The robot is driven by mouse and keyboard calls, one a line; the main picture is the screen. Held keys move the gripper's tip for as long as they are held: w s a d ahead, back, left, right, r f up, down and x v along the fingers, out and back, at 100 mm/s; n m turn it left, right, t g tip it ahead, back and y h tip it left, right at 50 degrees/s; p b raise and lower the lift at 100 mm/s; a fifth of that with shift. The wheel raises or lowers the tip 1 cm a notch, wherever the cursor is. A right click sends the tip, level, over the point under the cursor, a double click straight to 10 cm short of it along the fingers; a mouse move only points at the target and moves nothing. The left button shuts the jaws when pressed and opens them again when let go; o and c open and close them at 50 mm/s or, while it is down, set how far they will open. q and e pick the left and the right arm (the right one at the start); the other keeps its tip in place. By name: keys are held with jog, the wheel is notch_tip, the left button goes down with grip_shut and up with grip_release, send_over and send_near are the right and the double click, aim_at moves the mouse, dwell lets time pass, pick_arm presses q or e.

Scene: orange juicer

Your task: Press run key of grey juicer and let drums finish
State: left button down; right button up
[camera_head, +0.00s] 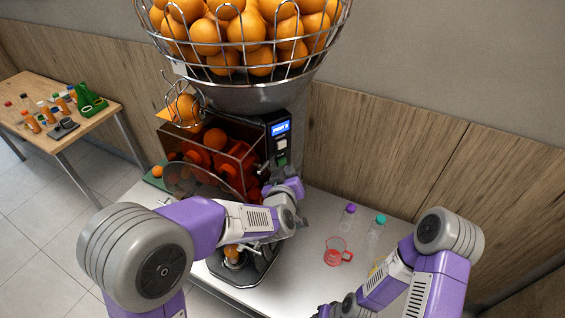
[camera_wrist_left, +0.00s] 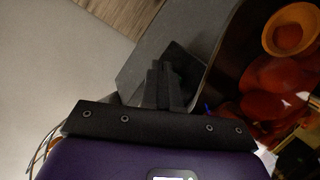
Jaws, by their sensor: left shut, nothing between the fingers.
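The grey juicer (camera_head: 313,118) stands on the white counter, with a wire basket of oranges on top and an orange see-through cover over its drums (camera_head: 215,160). Its dark panel shows a lit blue display (camera_head: 281,127), a pale key (camera_head: 282,144) and a green key (camera_head: 282,160). My left gripper (camera_head: 286,184) is just below the panel, in front of the juicer. In the left wrist view its fingers (camera_wrist_left: 165,84) are together and empty, close to a dark grey surface; contact cannot be told.
A red-tinted jug (camera_head: 335,252), a purple-capped bottle (camera_head: 347,216) and a teal-capped bottle (camera_head: 376,227) stand right of the juicer. A wooden table (camera_head: 55,135) with small items is at far left. The counter between jug and juicer is bare.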

pick_arm(q)
jog(key=shift+w+a, duration=0.1)
jog(key=shift+w+a, duration=0.2)
jog(key=shift+w, duration=0.05)
jog(key=shift+w+a, duration=0.3)
jog(key=shift+w, duration=0.05)
dwell(0.9)
jog(key=shift+s+d, duration=0.55)
jog(key=shift+s, duration=0.15)
jog(key=s+d, duration=0.1)
jog(key=s, duration=0.1)
jog(key=s+d, duration=0.2)
jog(key=shift+p, duration=0.35)
dwell(0.9)
